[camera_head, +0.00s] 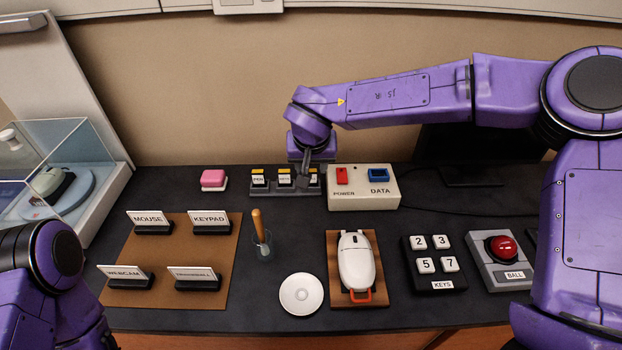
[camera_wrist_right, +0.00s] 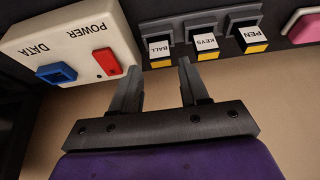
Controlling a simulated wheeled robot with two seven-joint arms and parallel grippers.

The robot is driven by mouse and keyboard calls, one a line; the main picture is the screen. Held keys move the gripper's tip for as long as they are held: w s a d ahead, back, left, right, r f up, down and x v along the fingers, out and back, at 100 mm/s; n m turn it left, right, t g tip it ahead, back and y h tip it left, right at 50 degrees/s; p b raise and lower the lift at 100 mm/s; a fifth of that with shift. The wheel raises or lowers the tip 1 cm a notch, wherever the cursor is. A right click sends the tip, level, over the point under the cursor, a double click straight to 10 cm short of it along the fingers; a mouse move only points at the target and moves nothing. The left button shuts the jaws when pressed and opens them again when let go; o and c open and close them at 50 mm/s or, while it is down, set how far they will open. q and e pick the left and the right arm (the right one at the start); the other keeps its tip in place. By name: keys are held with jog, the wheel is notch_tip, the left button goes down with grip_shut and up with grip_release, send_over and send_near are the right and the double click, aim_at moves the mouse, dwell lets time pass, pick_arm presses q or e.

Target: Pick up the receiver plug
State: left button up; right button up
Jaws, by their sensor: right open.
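Small black and yellow plugs with white labels stand in a grey rack (camera_head: 288,193) on the dark table: PEN (camera_head: 258,179), KEYS (camera_head: 285,178) and BALL (camera_head: 314,178). The BALL plug is partly hidden by my right gripper in the head view. In the right wrist view, BALL (camera_wrist_right: 160,48), KEYS (camera_wrist_right: 204,47) and PEN (camera_wrist_right: 249,42) show upside down. My right gripper (camera_wrist_right: 158,68) is open and empty, with its fingertips short of the BALL plug, one to each side. It shows in the head view (camera_head: 305,172) over the rack's right end. My left gripper is out of view.
A white box (camera_head: 348,201) with red POWER and blue DATA pieces stands right beside the rack. A pink block (camera_head: 213,179) is left of it. A cup with a stick (camera_head: 262,247), white disc (camera_head: 302,294), mouse (camera_head: 357,262) and key block (camera_head: 433,265) stand nearer.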

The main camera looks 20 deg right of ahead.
aim_at(311, 171)
jog(key=x, duration=0.6)
jog(key=shift+w+d+f, duration=0.15)
jog(key=shift+w+d, duration=0.05)
jog(key=shift+w, duration=0.3)
jog(key=shift+s, duration=0.1)
jog(key=c, duration=0.7)
